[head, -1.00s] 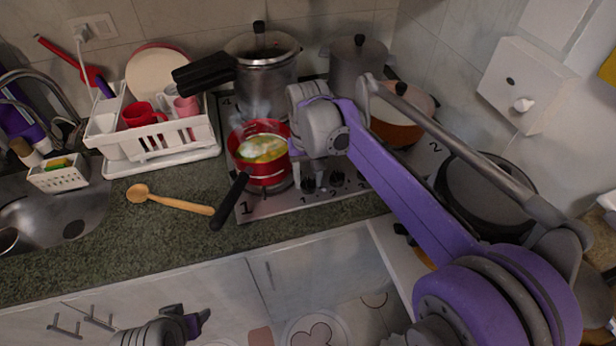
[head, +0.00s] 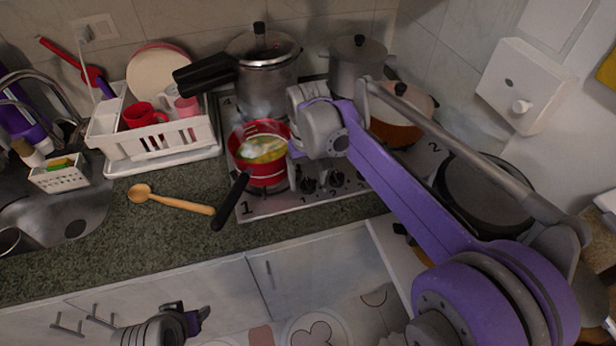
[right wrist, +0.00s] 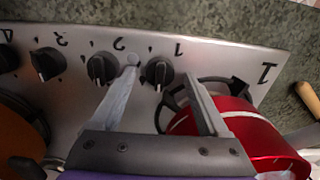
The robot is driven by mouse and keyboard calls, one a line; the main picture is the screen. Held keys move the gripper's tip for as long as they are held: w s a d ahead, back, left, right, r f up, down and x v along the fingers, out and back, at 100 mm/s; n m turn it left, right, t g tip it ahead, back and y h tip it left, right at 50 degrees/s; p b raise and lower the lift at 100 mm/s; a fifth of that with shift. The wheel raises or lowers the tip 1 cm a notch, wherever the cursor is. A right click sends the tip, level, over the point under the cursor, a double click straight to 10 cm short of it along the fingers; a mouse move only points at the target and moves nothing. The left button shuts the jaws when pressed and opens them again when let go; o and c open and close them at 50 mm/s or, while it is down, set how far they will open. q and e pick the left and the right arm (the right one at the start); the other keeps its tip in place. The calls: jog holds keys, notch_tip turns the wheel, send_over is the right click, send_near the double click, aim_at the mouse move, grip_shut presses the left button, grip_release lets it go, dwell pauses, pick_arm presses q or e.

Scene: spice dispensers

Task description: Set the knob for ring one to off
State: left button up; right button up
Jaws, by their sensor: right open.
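The knob for ring one (right wrist: 158,73) is a black dial under the printed 1 on the metal stove panel, in the right wrist view. Its ridge stands roughly upright in that view. My right gripper (right wrist: 161,68) is open, its two fingers on either side of this knob; I cannot tell whether they touch it. One finger lies between knob one and knob two (right wrist: 101,68). In the head view my right gripper's wrist (head: 322,132) hangs over the stove beside the red pot (head: 262,172). My left gripper (head: 196,318) is low at the front, its jaws unclear.
The red pot with food stands on the ring marked 1, its black handle (head: 231,200) sticking out over the counter. A pressure cooker (head: 262,75) and an orange pot (head: 400,130) stand behind. A wooden spoon (head: 170,201) lies on the counter. Knob three (right wrist: 47,64) is farther along.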

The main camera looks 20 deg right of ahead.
aim_at(308, 182)
notch_tip(308, 182, up, 11)
jog(key=p, duration=0.1)
dwell(0.4)
jog(key=shift+f, duration=0.1)
dwell(0.3)
jog(key=s+d+f+t+p, duration=0.1)
jog(key=s+d+f+t, duration=0.1)
jog(key=s+f, duration=0.4)
jog(key=s+d+f+t+p, duration=0.2)
jog(key=s+f, duration=0.5)
jog(key=s, duration=0.8)
jog(key=shift+d+f+m+t+p, duration=0.15)
jog(key=shift+d+m+t+p, duration=0.2)
jog(key=shift+t, duration=0.35)
jog(key=shift+s, duration=0.1)
